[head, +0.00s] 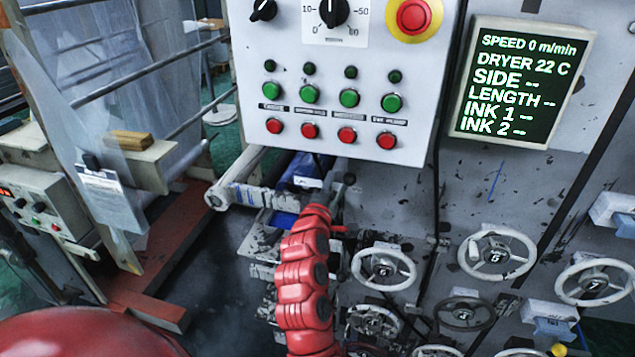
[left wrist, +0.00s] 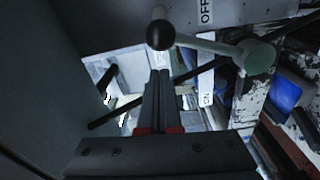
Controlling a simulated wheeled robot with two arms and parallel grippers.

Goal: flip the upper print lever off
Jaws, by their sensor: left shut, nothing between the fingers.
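The print lever (left wrist: 208,45) shows in the left wrist view as a pale rod with a black ball knob (left wrist: 160,35) at its left end and a round greenish pivot (left wrist: 257,57) at its right. An OFF label (left wrist: 206,12) is above the rod and an ON label (left wrist: 207,98) below it. My left gripper (left wrist: 161,76) is shut and empty, its fingertips just below the knob with a small gap visible. In the head view my red left arm covers much of this area, and a small dark knob (head: 349,178) shows beside it. My right gripper is not in view.
A control box (head: 345,85) with green and red buttons hangs above my left arm. A display (head: 522,82) is right of it. Several handwheels (head: 497,254) fill the lower right. A roller frame (head: 150,165) with film stands at left.

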